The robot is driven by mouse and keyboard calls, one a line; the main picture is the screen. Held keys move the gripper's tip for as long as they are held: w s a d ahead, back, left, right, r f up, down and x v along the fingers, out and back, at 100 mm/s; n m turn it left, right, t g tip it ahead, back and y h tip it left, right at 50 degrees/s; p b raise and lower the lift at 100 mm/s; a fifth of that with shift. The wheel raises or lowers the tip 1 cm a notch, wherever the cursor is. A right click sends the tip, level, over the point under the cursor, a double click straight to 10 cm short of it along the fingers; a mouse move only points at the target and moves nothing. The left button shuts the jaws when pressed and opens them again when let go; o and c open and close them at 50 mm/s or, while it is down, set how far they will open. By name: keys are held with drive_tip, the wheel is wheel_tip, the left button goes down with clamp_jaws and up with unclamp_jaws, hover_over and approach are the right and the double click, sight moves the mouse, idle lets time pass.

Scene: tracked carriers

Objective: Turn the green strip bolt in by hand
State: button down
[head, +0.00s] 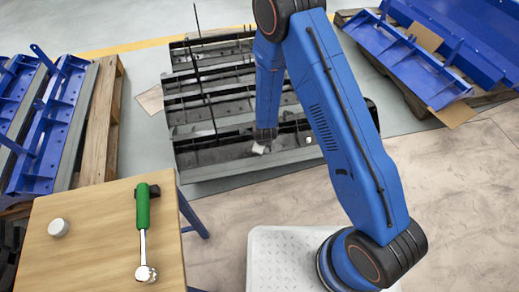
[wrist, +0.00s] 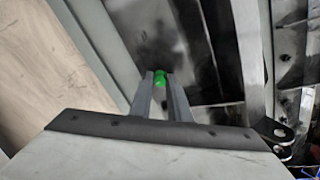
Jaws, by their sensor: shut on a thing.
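The green strip bolt (wrist: 160,77) shows as a small bright green head between my fingertips in the wrist view. It sits at a dark part of the tracked carrier (head: 200,115), near a long grey rail. My gripper (wrist: 159,84) is shut on the bolt. In the head view my gripper (head: 259,149) reaches down to the near part of the carrier, and the bolt cannot be made out there. The bolt's shank is hidden, so I cannot tell how deep it sits.
A wooden table (head: 100,270) at the lower left holds a green-handled ratchet (head: 142,230) and a small white round thing (head: 58,228). Blue metal parts (head: 50,120) lie on pallets at the left; more blue parts (head: 425,65) lie at the upper right.

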drive_tip(key=shift+m, duration=0.4)
drive_tip(key=m, duration=0.9)
drive_tip(key=shift+m, duration=0.3)
drive_tip(key=c, duration=1.8)
unclamp_jaws()
